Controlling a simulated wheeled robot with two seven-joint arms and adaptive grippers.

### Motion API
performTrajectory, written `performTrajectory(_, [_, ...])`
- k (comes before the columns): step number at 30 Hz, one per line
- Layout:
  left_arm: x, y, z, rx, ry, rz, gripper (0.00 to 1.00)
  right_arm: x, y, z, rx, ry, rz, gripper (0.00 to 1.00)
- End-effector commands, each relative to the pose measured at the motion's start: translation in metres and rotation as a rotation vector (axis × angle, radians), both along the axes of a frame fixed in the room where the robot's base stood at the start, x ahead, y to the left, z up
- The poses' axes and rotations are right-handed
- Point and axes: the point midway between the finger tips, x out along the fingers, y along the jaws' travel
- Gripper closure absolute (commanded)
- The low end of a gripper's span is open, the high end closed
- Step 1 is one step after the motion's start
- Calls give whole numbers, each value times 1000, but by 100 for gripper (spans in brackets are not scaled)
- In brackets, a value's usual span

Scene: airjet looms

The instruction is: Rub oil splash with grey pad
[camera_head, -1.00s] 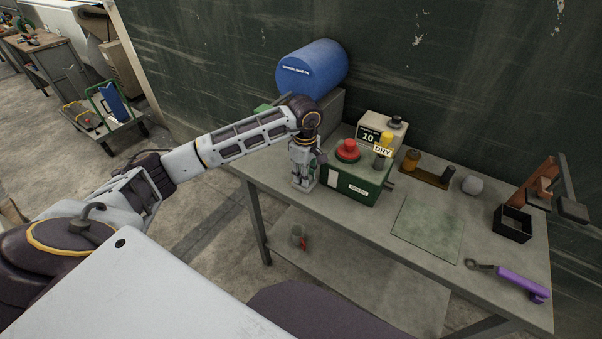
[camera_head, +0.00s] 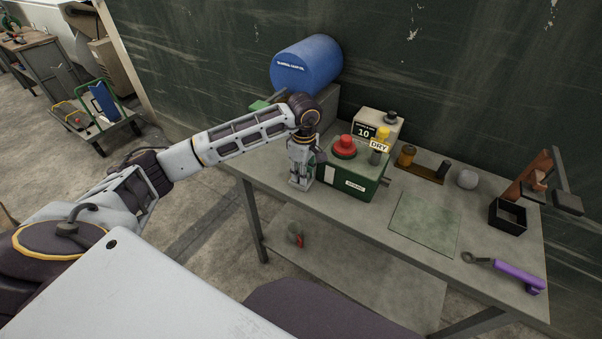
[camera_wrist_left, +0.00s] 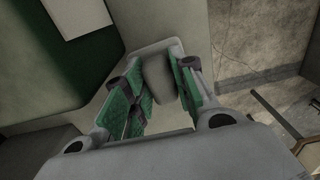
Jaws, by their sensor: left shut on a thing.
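My left gripper (camera_head: 299,184) is low at the left part of the grey table (camera_head: 365,218), just left of the green box with the red button. In the left wrist view, the green-padded fingers (camera_wrist_left: 160,92) are shut on a grey pad (camera_wrist_left: 157,75), a plain rounded block between them. In the head view the pad is hidden by the gripper. I cannot make out an oil splash in either view; the spot under the gripper is hidden. My right gripper is not in view.
The green box (camera_head: 348,186) stands close beside the gripper. Behind are a blue drum (camera_head: 306,66) and a box marked 10 (camera_head: 378,124). A greenish sheet (camera_head: 424,222), a black open box (camera_head: 508,215) and a purple-handled tool (camera_head: 518,277) lie to the right.

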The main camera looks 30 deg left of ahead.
Motion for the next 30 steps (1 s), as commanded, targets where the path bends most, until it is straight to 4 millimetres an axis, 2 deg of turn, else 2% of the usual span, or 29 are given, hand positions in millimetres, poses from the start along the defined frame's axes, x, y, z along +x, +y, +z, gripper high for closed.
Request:
performTrajectory(1, [-3,-14,-2,-25,1,-23,100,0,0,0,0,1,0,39])
performTrajectory(8, [-2,-11,-1,-25,0,-23,99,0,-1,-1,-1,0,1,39])
performTrajectory(30, [3,31,2,-16,-2,-11,100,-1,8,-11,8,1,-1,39])
